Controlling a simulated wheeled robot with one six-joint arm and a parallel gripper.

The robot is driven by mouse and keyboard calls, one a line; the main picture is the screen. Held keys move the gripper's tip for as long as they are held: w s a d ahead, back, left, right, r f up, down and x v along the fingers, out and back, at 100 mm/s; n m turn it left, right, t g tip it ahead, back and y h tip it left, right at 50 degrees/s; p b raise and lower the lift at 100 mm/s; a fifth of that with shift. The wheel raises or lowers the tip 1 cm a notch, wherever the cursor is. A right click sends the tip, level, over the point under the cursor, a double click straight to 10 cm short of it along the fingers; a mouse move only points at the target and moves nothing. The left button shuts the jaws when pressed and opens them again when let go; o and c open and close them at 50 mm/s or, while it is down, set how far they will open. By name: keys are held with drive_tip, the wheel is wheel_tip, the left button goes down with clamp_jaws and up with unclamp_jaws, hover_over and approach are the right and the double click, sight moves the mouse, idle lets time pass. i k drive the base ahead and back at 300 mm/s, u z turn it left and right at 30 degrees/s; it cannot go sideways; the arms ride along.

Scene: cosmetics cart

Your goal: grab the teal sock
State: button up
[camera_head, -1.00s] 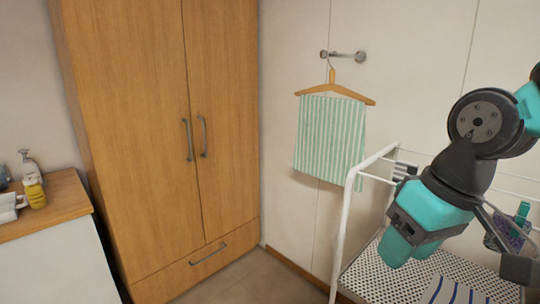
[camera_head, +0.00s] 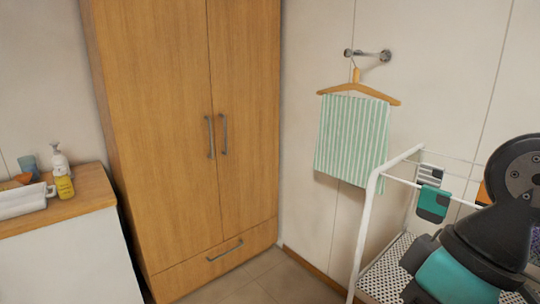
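A teal piece with a dark grey lower part (camera_head: 433,204), which looks like the teal sock, hangs over a rail of the white drying rack (camera_head: 367,225). A grey-and-white striped piece (camera_head: 430,175) hangs just behind it. My arm, dark with teal parts, fills the lower right corner, to the right of and below the teal piece. My gripper's fingertips do not show, so I cannot see whether it holds anything. The right part of the rack is hidden by my arm.
A striped towel (camera_head: 352,137) hangs on a wooden hanger (camera_head: 360,88) left of the rack. A wooden wardrobe (camera_head: 180,130) stands left of it, and a counter with bottles (camera_head: 63,180) at far left. Bare floor (camera_head: 250,280) lies before the wardrobe.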

sight(433, 204)
drive_tip(key=k, duration=1.25)
drive_tip(key=z, duration=0.1)
drive_tip(key=i, duration=0.55)
drive_tip(key=z, duration=0.55)
drive_tip(key=i, duration=0.75)
drive_tip(key=u, duration=0.75)
drive_tip(key=i, duration=0.45)
drive_tip(key=u, duration=0.5)
